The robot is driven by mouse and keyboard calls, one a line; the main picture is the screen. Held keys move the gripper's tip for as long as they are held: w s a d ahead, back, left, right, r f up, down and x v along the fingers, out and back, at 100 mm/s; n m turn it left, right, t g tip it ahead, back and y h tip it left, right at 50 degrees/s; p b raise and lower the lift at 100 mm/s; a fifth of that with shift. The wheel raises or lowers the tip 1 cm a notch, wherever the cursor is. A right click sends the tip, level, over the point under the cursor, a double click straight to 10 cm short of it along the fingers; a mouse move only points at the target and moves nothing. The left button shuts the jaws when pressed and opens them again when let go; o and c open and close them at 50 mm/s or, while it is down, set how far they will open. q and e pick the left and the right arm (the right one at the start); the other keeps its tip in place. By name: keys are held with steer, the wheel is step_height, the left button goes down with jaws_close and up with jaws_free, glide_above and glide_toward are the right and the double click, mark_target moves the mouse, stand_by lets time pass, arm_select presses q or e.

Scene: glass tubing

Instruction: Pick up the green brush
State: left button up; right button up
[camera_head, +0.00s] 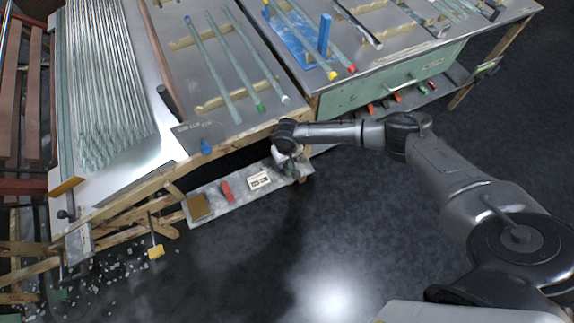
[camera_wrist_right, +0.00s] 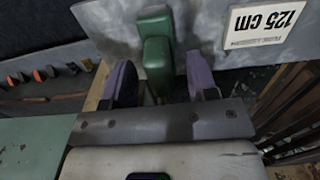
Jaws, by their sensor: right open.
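The green brush (camera_wrist_right: 154,55) shows in the right wrist view as a green block against a grey metal panel. Its lower part is between the fingers of my right gripper (camera_wrist_right: 162,82). The right gripper is open, with one purple-grey finger on each side of the brush. A gap shows on the right side; I cannot tell whether the left finger touches. In the head view my right gripper (camera_head: 288,168) is at the right end of the low panel, and the brush is hidden there by the gripper. My left gripper is not in view.
The grey panel (camera_head: 238,205) under the bench carries a red item (camera_head: 227,191), a brown block (camera_head: 198,206) and a white label (camera_wrist_right: 264,22) reading 125 cm. Glass tubes (camera_head: 236,62) lie on the bench above. The dark floor (camera_head: 330,240) in front is clear.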

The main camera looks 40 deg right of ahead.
steer(key=shift+r, duration=0.1)
jaws_close()
stand_by(0.3)
steer(key=shift+r+p, duration=0.3)
steer(key=shift+r, duration=0.2)
step_height(320, 180, up, 4)
steer(key=shift+f+p, duration=0.2)
steer(key=shift+p, duration=0.7)
steer(key=s+d+r+p, duration=0.4)
steer(key=s+d+r, duration=0.1)
steer(key=s, duration=0.5)
steer(key=shift+s+d+r, duration=0.15)
steer(key=shift+d+r, duration=0.05)
steer(key=shift+r, duration=0.5)
